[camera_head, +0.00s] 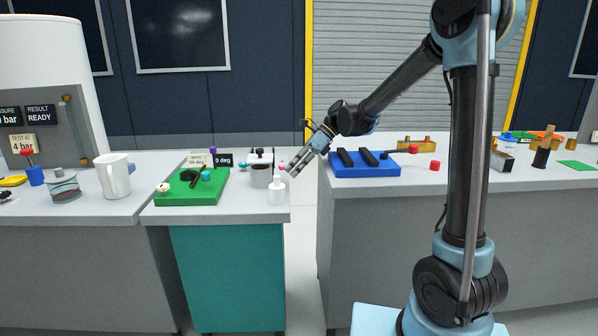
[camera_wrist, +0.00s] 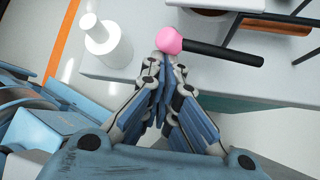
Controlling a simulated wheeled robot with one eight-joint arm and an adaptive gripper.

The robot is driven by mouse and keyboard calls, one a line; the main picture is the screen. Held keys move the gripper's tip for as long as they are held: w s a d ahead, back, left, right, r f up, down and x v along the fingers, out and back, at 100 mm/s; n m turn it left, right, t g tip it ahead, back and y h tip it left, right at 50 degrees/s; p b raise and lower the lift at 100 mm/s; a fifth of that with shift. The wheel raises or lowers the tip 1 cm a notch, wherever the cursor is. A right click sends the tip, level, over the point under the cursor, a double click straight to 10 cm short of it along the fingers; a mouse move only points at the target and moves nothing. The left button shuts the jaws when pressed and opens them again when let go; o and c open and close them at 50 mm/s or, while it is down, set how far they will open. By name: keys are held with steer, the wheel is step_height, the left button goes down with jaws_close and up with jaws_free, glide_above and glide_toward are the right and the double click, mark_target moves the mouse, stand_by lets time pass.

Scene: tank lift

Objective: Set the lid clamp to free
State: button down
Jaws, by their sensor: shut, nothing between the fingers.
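A lever with a black handle (camera_wrist: 222,51) and a round pink knob (camera_wrist: 169,40) lies at the top of the wrist view. My gripper (camera_wrist: 164,62) is shut and empty, its fingertips right at the pink knob; I cannot tell if they touch. In the head view, my gripper (camera_head: 293,169) points down-left beside a small grey tank (camera_head: 261,178) on the teal cabinet's worktop. The pink knob (camera_head: 282,165) shows at the tank's right side, by my fingertips. No clamp label is readable.
A white bottle (camera_head: 277,190) stands in front of the tank and also shows in the wrist view (camera_wrist: 103,45). A green board (camera_head: 185,192) with parts lies left, with a "0 deg" display (camera_head: 223,160) behind. A blue tray (camera_head: 364,168) sits on the right counter, across a floor gap.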

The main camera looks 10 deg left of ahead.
steer(key=shift+w+a+r, duration=0.1)
steer(key=shift+w+r, duration=0.15)
steer(key=shift+r, duration=0.45)
steer(key=shift+w+a+r, duration=0.1)
steer(key=shift+w+r, duration=0.15)
steer(key=shift+r, duration=0.4)
steer(key=shift+w+a+r, duration=0.1)
steer(key=shift+w+r, duration=0.15)
steer(key=shift+r, duration=0.45)
steer(key=shift+w+r, duration=0.1)
